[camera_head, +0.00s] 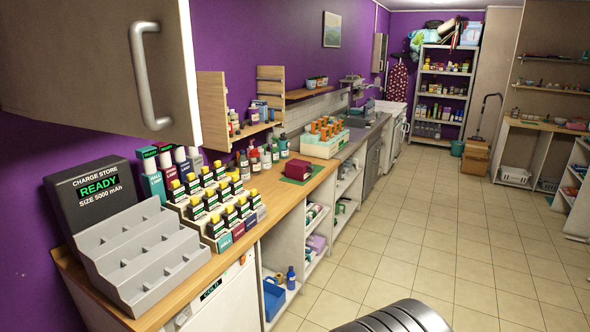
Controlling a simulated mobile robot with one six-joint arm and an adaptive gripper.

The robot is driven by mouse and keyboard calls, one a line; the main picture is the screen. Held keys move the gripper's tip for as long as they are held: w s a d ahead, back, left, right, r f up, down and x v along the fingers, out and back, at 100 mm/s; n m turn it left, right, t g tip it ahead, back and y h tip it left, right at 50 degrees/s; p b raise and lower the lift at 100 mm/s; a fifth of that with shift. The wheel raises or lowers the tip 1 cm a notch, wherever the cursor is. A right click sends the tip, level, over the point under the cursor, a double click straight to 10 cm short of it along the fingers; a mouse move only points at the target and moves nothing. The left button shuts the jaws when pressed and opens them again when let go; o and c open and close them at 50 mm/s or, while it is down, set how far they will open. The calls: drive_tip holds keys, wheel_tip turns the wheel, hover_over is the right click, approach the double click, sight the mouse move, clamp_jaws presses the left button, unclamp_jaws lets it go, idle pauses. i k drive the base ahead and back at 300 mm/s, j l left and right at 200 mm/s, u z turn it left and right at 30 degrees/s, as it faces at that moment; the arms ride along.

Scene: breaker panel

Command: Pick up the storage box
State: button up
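No label marks one thing as the storage box, and several boxes show in the head view. A small dark red box (299,168) sits on a green mat (312,178) on the wooden counter (254,214). A blue open bin (273,297) stands on a low shelf under the counter. Brown cardboard boxes (475,161) stand on the floor at the back right. A pale box (322,150) with orange-topped bottles is farther along the counter. My gripper is not in view. A grey ribbed part at the bottom edge looks like part of my own body.
A grey stepped charge store (145,262) with a READY sign fills the near counter end, beside racks of yellow-capped bottles (212,200). A cabinet door with a handle (147,75) hangs above. The tiled floor (410,225) is clear. A stocked shelf (442,90) stands at the back.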

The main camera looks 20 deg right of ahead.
sight(296, 168)
drive_tip(key=i+l+z, duration=0.2)
drive_tip(key=i+l, duration=0.3)
drive_tip(key=i, duration=0.15)
drive_tip(key=i+l+z, duration=0.2)
drive_tip(key=i+l, duration=0.2)
drive_tip(key=i, duration=0.25)
drive_tip(key=i+l+z, duration=0.2)
drive_tip(key=i, duration=0.5)
drive_tip(key=i+l+z, duration=0.2)
drive_tip(key=i, duration=0.5)
drive_tip(key=i+l+z, duration=0.2)
drive_tip(key=i, duration=0.5)
